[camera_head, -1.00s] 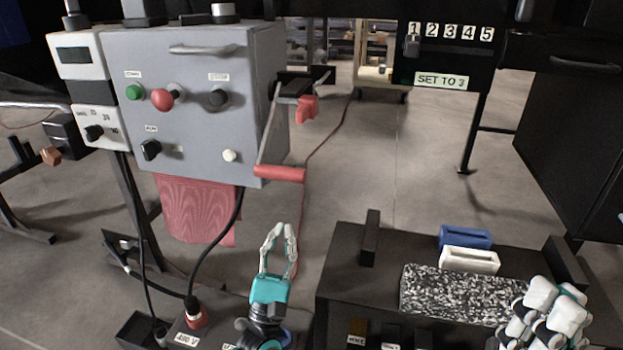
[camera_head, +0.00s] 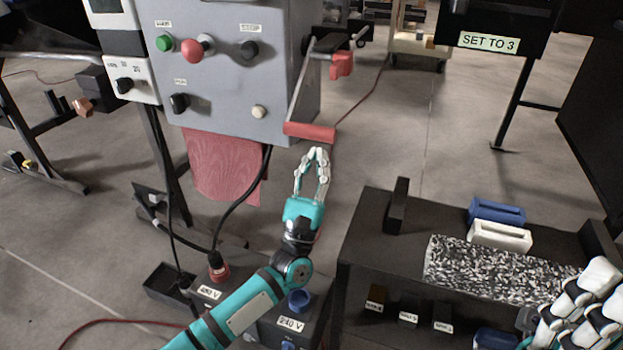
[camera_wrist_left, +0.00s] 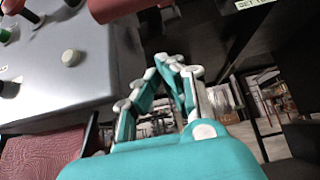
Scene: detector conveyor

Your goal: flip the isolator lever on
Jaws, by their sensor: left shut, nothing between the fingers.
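The isolator lever appears to be the long grey arm with a red handle bar (camera_head: 309,132) at the right side of the grey control box (camera_head: 228,75); its handle hangs low. The red handle also shows large at the top of the left wrist view (camera_wrist_left: 122,8). My left gripper (camera_head: 318,152) is shut and empty, pointing up just below the red handle, without a visible grip on it. It also shows in the left wrist view (camera_wrist_left: 172,62). My right arm shows at the lower right; its fingertips cannot be made out.
A red cloth (camera_head: 222,168) hangs under the box. Cables run to sockets labelled 480 V and 240 V below. A dark bench (camera_head: 375,235) at the right holds a blue block (camera_head: 497,211), a white block (camera_head: 500,235) and a speckled slab (camera_head: 490,265). Floor shows between box and bench.

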